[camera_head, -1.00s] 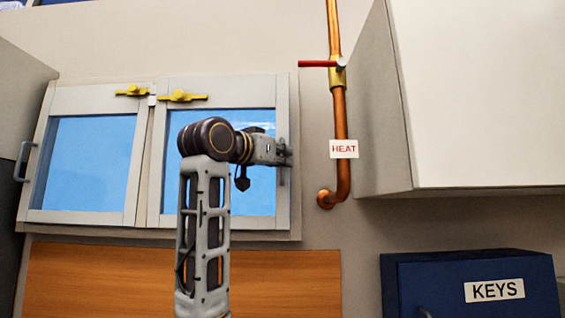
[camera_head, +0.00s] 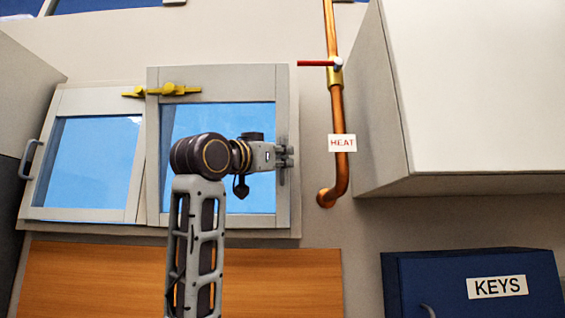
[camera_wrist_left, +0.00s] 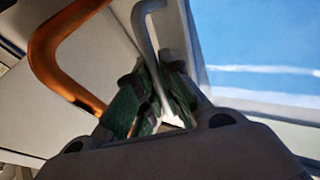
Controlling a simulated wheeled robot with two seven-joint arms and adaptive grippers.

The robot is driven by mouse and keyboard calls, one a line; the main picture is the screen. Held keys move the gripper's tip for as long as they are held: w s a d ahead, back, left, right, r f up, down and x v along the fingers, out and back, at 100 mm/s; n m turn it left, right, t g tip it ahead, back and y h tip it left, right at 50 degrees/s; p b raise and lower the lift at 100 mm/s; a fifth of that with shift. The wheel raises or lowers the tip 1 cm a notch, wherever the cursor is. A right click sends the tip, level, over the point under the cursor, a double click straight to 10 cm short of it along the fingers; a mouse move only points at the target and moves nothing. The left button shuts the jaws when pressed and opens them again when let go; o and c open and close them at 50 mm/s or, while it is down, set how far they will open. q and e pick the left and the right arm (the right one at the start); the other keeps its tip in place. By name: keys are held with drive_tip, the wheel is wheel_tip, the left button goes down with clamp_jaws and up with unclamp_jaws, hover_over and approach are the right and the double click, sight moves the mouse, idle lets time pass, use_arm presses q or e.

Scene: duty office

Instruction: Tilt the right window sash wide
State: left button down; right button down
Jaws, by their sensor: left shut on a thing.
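The right window sash (camera_head: 238,85) has a pale grey frame and blue glass. Its top rail stands out from the wall, higher and larger in view than the left sash's (camera_head: 85,100), so it is tilted inward at the top. My left gripper (camera_head: 284,158) is at the sash's right stile, its arm crossing in front of the glass. In the left wrist view, the green-padded fingers (camera_wrist_left: 164,90) are shut on a pale bar handle (camera_wrist_left: 144,28) beside the glass. A yellow catch (camera_head: 178,89) shows at the sash's top left. My right gripper is out of view.
A copper pipe (camera_head: 338,110) with a red-handled valve (camera_head: 316,63) and a HEAT tag (camera_head: 342,143) runs right of the window. A white wall cabinet (camera_head: 470,90) juts out further right. A blue KEYS box (camera_head: 440,270) is below it.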

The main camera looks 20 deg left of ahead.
use_arm(q)
drive_tip(key=shift+s+d+f+m+t+h+b, duration=0.2)
drive_tip(key=shift+s+f+b, duration=0.2)
drive_tip(key=shift+b, duration=0.15)
drive_tip(key=shift+s+d+f+m+t+h+b, duration=0.1)
drive_tip(key=shift+s+f+m+b, duration=0.1)
drive_tip(key=shift+s+f+b, duration=0.25)
drive_tip(key=shift+w+r, duration=0.1)
drive_tip(key=shift+r, duration=0.1)
drive_tip(key=c, duration=1.8)
unclamp_jaws()
drive_tip(key=shift+a, duration=0.1)
drive_tip(key=shift+c, duration=0.2)
drive_tip(key=shift+s, duration=0.2)
drive_tip(key=v, duration=1.1)
drive_tip(key=shift+s+f, duration=0.3)
drive_tip(key=shift+s, duration=0.05)
drive_tip(key=shift+a, duration=0.1)
